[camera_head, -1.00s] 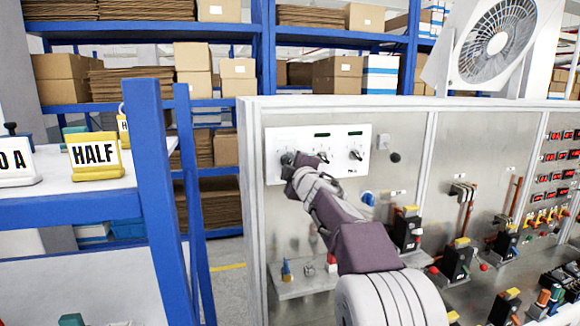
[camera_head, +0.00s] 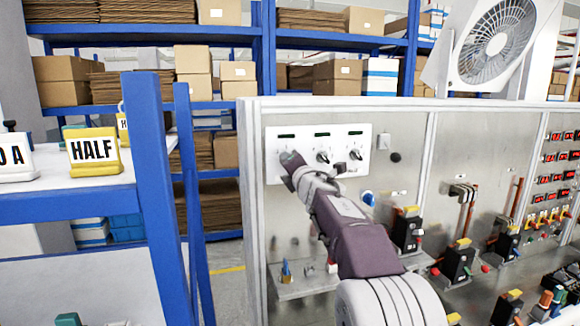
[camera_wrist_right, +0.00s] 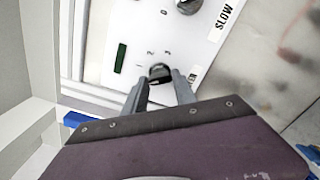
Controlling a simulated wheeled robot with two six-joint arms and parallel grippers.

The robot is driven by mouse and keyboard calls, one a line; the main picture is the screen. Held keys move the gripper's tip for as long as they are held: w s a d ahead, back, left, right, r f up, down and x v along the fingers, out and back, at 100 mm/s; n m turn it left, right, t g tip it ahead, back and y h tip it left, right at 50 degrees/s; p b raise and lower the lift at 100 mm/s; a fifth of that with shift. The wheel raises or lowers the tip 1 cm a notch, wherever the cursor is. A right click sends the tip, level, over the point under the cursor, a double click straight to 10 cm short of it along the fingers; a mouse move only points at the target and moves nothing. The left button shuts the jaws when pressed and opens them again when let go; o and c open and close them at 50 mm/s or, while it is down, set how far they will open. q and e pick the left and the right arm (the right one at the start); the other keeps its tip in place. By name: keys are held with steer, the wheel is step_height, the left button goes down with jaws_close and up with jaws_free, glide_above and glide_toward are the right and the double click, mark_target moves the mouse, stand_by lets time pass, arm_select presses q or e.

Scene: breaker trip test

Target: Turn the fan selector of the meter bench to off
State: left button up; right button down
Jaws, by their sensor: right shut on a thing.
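A white control plate (camera_head: 343,166) on the meter bench's upright panel carries three dark selector knobs in a row, each under a small dark display. The middle knob (camera_head: 323,157) and right knob (camera_head: 355,154) are in plain view. My right gripper (camera_head: 290,160) is at the left knob and covers it in the head view. In the right wrist view the gripper (camera_wrist_right: 160,82) is shut on that dark knob (camera_wrist_right: 160,71), one finger on either side. Its exact pointing is hard to read. My left gripper is out of view.
A white fan (camera_head: 495,40) stands above the bench. Breakers (camera_head: 407,230) and copper bars stand right of my right arm. A blue shelf post (camera_head: 155,190) and a yellow "HALF" sign (camera_head: 94,153) are at left.

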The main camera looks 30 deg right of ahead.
steer(key=shift+r+n, duration=0.1)
steer(key=shift+n, duration=1)
steer(key=c, duration=1)
jaws_free()
steer(key=b+v, duration=0.1)
steer(key=v, duration=0.8)
steer(key=shift+b, duration=0.35)
steer(key=shift+d, duration=0.1)
